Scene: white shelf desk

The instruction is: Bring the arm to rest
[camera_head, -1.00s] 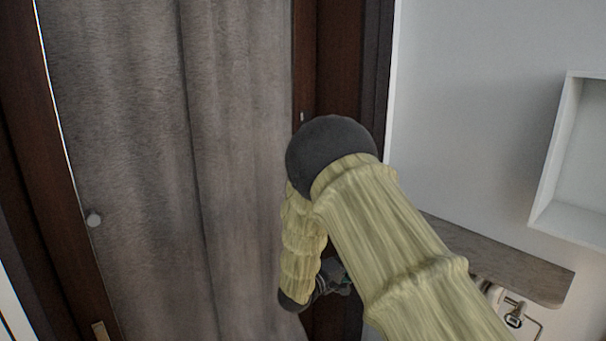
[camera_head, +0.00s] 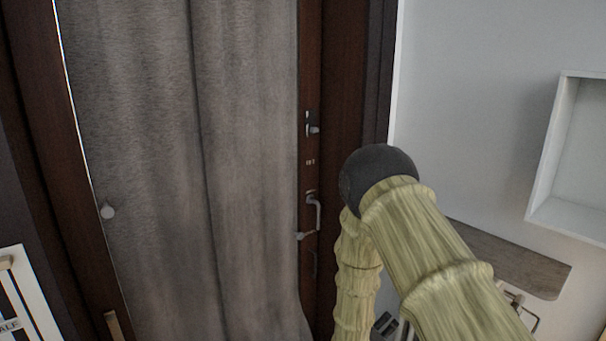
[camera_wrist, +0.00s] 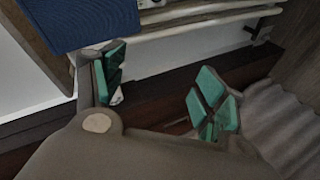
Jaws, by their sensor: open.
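My gripper shows in the wrist view (camera_wrist: 160,95). Its two green-padded fingers are spread wide apart, with nothing held between them. In the head view my arm, in a yellow-green sleeve with a dark elbow, rises from the lower right and bends down again. Only a small dark part at the bottom edge there may belong to the gripper, and the fingers cannot be made out.
A grey curtain (camera_head: 245,160) hangs before a dark wooden door frame (camera_head: 350,90) with a handle (camera_head: 317,212). A white wall box (camera_head: 575,150) and a wooden shelf (camera_head: 510,260) are at right. A blue cloth (camera_wrist: 80,20) lies close beyond the fingers.

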